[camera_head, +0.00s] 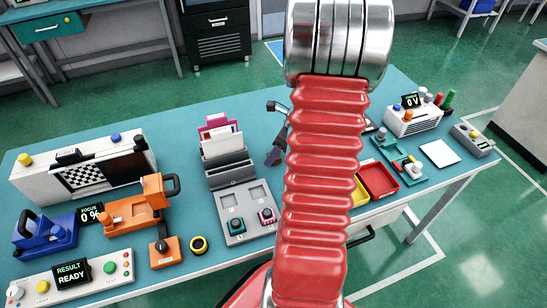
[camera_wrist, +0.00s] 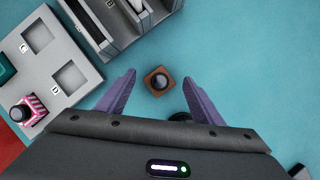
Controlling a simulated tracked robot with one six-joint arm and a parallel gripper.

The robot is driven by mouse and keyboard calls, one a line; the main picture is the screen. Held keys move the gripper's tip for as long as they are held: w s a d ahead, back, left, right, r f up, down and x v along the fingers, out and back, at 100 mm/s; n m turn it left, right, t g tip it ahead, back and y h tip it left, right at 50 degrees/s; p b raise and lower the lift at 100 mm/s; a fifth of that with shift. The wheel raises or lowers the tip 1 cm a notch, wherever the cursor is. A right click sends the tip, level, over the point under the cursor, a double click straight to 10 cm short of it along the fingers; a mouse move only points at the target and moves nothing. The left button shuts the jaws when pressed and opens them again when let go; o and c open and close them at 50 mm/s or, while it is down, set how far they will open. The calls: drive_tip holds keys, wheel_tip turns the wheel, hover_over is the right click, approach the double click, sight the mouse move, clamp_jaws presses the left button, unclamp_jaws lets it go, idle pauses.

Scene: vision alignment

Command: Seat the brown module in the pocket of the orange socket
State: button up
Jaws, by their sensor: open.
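The brown module (camera_wrist: 158,81), a small square block with a dark round dome, sits on the teal table in the wrist view. My gripper (camera_wrist: 159,76) is open, one purple finger on each side of the module, with gaps to both. How high the fingers are above it is hard to tell. In the head view my red arm hides the module, and part of my gripper (camera_head: 274,155) shows left of the arm.
A grey tray (camera_head: 255,196) holds a green and a pink module; it also shows in the wrist view (camera_wrist: 68,76). A grey rack (camera_head: 231,172) stands behind it. A blue fixture (camera_head: 60,226) and an orange lever box (camera_head: 165,252) stand at left. Red and yellow bins lie right of my arm.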

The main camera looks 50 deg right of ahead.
drive_tip(key=c, duration=1.1)
wheel_tip(320, 180, up, 10)
drive_tip(key=shift+s, duration=0.1)
idle(1.0)
